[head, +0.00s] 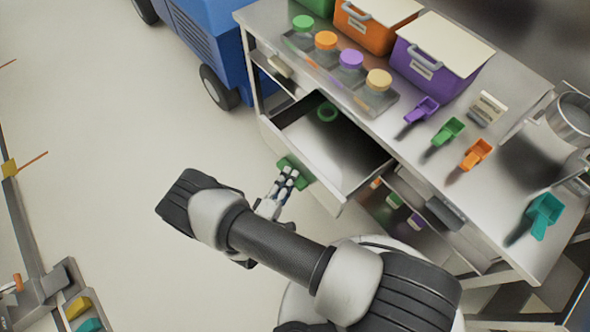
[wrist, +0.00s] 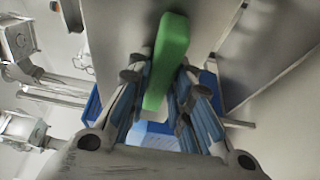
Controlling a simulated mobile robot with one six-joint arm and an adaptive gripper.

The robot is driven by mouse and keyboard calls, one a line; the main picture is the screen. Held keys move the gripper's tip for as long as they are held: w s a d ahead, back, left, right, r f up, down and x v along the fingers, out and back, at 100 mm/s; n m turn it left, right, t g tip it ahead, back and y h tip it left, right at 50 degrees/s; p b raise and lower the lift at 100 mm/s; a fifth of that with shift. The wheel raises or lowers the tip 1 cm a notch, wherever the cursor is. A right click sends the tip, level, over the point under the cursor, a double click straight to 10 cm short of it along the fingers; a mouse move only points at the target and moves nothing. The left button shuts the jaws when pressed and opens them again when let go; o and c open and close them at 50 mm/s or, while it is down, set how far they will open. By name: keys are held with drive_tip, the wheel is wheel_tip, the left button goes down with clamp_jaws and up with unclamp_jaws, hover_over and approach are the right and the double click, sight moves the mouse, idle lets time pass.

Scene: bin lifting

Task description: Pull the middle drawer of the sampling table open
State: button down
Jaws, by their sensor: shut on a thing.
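The middle drawer (head: 345,150) of the sampling table (head: 515,95) stands well out from the table, its inside in view. Its green handle (head: 305,174) is on the drawer front. My gripper (head: 287,176) is at this handle, with its fingers shut on it. In the wrist view the green handle (wrist: 168,55) runs between the two fingers of my gripper (wrist: 165,95).
Drawers with a beige handle (head: 280,66) and a grey handle (head: 445,212) flank it and look closed. On top stand lidded jars (head: 351,60), bins (head: 435,65) and coloured scoops (head: 447,131). A blue machine (head: 205,45) stands behind left. Floor left of the drawer is clear.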

drive_tip(key=shift+s+a, duration=0.65)
drive_tip(key=shift+a, duration=0.25)
drive_tip(key=c, duration=1.4)
unclamp_jaws()
drive_tip(key=shift+c, duration=0.2)
drive_tip(key=v, duration=1.2)
drive_tip(key=shift+d, duration=0.1)
